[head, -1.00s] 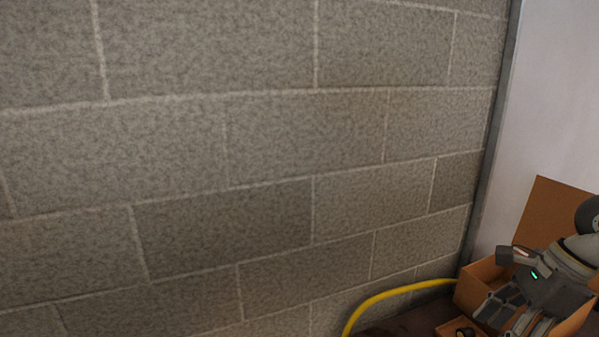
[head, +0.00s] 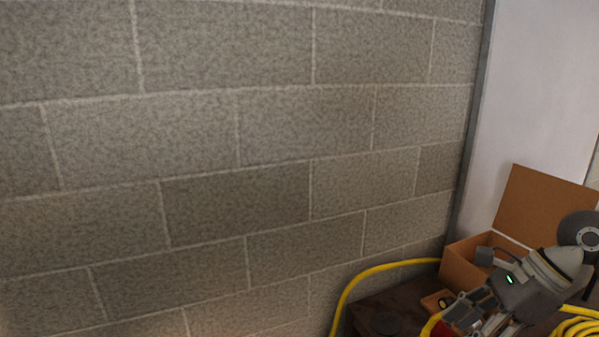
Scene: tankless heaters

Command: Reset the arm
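My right arm's gripper (head: 485,316) is at the lower right of the head view, in front of an open cardboard box (head: 467,266). Its grey body with a small green light shows clearly. The fingers point down and left, and their tips are near the bottom edge, so I cannot tell whether they are open or shut. A red thing (head: 440,330) shows beside the fingers; whether they touch it is unclear. My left gripper is not in view.
A grey block wall (head: 230,190) fills most of the view. A yellow hose (head: 350,286) runs along the dark surface (head: 372,312) at the bottom, and a yellow coil (head: 577,329) lies at the lower right.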

